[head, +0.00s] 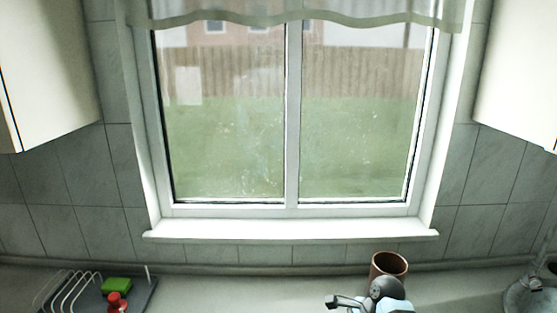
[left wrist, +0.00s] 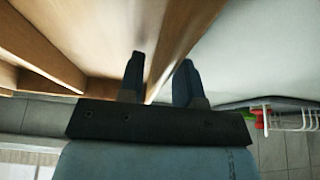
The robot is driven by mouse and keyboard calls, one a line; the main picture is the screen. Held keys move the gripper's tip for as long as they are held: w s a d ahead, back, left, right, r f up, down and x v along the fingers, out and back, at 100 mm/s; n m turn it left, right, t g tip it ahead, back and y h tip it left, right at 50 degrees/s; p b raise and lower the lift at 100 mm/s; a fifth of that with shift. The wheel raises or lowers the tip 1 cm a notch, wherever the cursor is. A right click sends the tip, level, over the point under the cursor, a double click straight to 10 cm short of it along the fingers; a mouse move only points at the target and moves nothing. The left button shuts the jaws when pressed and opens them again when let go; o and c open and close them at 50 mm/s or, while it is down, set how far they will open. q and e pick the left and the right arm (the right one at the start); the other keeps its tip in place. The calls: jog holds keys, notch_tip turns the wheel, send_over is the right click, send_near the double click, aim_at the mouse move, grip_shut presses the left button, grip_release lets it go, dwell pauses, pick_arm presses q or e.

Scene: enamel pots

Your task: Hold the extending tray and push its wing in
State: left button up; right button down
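The wooden tray (left wrist: 85,35) shows in the left wrist view, with long dividers running between its compartments. My left gripper (left wrist: 160,72) has its two dark fingers apart, with the tray's wooden side wall (left wrist: 179,35) running between them. One finger is over the tray side and the other is by the pale counter. I cannot see clear contact with the wall. The tray and my left gripper are out of the head view. My right gripper (head: 336,301) is at the bottom edge of the head view, apparently empty; its fingers are too small to read. I cannot tell which part is the wing.
A brown cup (head: 389,266) stands on the counter (head: 250,287) just behind my right arm. A dish rack (head: 70,292) with a green block (head: 116,285) and a red item (head: 116,301) is at left. A metal item (head: 530,292) is at far right. Middle counter is clear.

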pick_arm(q)
jog(key=shift+r, duration=3.55)
jog(key=o, duration=0.6)
jog(key=shift+c, duration=0.2)
jog(key=w+r+v, duration=0.1)
jog(key=w+v, duration=0.1)
jog(key=v, duration=1.1)
